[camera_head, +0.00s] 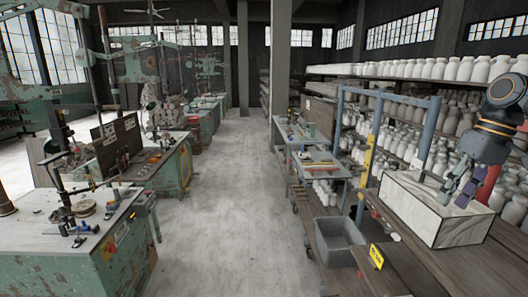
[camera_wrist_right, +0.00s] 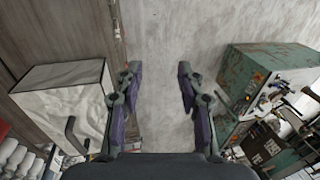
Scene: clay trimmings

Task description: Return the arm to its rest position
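My right gripper (camera_head: 456,192) is at the right of the head view, on the dark arm that comes in from the right edge. It hangs in front of or just over a white, grey-veined box (camera_head: 420,214) on the wooden bench; the exact gap cannot be told there. In the right wrist view the gripper (camera_wrist_right: 160,72) has its two purple-padded fingers well apart, with only bare floor between them. The white box (camera_wrist_right: 62,88) lies to the left of the fingers, apart from them. My left gripper is in neither view.
A grey open bin (camera_head: 340,241) and a yellow sign (camera_head: 376,257) are at the bench (camera_head: 400,262). Blue frame posts (camera_head: 428,135) and shelves of pale jars stand behind the box. Green machine tables (camera_head: 60,262) line the left. The middle aisle floor (camera_head: 225,200) is clear.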

